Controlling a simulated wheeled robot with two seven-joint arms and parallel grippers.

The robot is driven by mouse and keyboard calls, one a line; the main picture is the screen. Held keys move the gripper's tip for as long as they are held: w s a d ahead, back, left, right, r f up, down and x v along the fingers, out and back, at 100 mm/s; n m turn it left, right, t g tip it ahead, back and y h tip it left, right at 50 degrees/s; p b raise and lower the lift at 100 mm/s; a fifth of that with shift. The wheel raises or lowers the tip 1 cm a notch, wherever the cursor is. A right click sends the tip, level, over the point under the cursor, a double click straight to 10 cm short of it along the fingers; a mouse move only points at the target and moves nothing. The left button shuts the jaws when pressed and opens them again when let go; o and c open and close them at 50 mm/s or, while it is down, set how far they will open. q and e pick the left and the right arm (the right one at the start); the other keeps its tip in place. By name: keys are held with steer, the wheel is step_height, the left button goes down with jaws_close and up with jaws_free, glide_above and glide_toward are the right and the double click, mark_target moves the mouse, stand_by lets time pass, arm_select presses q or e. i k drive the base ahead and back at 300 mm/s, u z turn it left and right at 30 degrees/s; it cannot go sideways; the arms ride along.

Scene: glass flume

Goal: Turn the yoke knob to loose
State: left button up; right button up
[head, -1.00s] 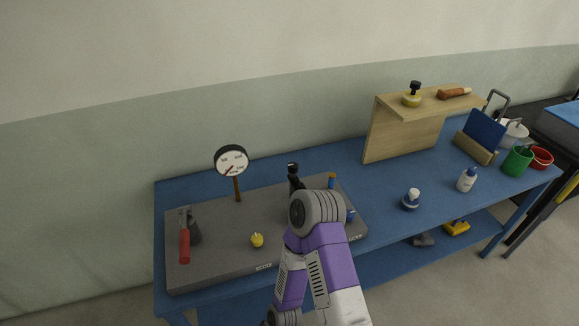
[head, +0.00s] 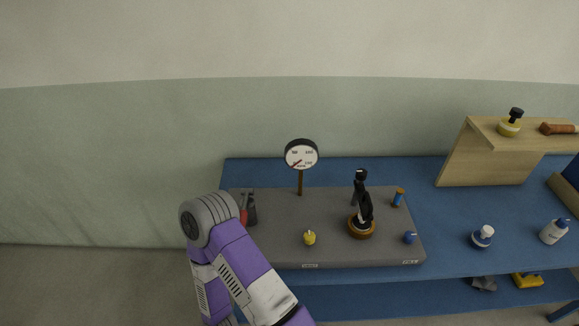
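No part is clearly readable as the yoke knob. On the grey board (head: 285,255), a black upright fitting (head: 364,205) rises from a round brown base (head: 361,229) right of the middle. A small yellow knob (head: 309,238) sits near the board's front edge, and a small blue knob (head: 409,237) is at its right. Neither gripper shows; only my purple and white arm is in view, at lower left.
A round dial gauge (head: 301,155) stands on a post at the board's back. The blue bench (head: 450,255) holds a white-capped jar (head: 482,237), a white bottle (head: 553,232) and a wooden stand (head: 485,165).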

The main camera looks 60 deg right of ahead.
mark_target(361, 172)
steer(key=u, duration=0.3)
steer(key=k, duration=1.3)
steer(key=z, duration=1)
